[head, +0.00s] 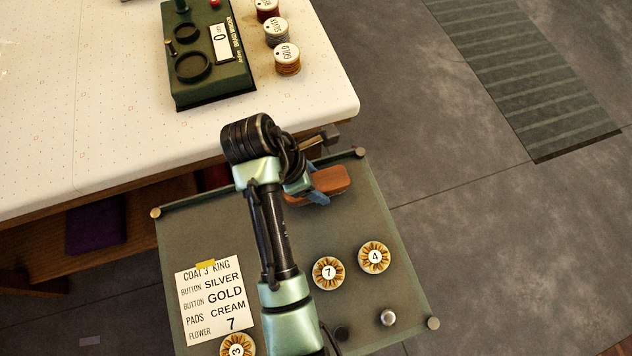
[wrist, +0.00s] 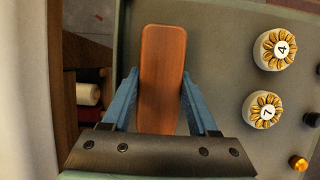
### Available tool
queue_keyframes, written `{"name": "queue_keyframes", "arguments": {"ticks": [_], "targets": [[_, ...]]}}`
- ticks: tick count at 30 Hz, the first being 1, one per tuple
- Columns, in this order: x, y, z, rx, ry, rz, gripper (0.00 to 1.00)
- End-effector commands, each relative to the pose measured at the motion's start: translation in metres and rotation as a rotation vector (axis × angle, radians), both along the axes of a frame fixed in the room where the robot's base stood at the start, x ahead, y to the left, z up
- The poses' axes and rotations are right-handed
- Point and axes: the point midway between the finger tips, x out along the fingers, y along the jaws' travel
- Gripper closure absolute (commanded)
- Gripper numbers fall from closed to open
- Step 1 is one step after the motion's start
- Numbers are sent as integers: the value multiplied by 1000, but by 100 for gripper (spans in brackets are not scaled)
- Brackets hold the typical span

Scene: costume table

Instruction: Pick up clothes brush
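The clothes brush (wrist: 163,72), with a reddish-brown wooden back, lies on the green tray (head: 200,222) near its far edge. In the head view the brush (head: 331,181) is partly hidden by my gripper and arm. My gripper (wrist: 161,82) has its two blue fingers on either side of the brush. In the head view my gripper (head: 318,184) is at the brush's left part. I cannot tell how far down the fingers reach.
Flower discs marked 7 (head: 328,273), 4 (head: 374,257) and 3 (head: 238,346) lie on the tray, with a note card (head: 211,304) and a silver knob (head: 388,317). A white table (head: 120,110) behind holds a green box (head: 210,85) and labelled spools (head: 287,60).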

Motion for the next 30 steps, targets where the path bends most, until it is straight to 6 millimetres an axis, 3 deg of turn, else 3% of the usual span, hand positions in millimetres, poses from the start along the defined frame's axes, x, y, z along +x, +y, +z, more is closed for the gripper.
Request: {"name": "queue_keyframes", "arguments": {"ticks": [1,9,20,27,30], "targets": [[0,0,0,0,0,0,55],[0,0,0,0,0,0,100],[1,0,1,0,-3,0,100],[2,0,63,0,-7,-1,100],[0,0,81,0,0,-1,100]]}}
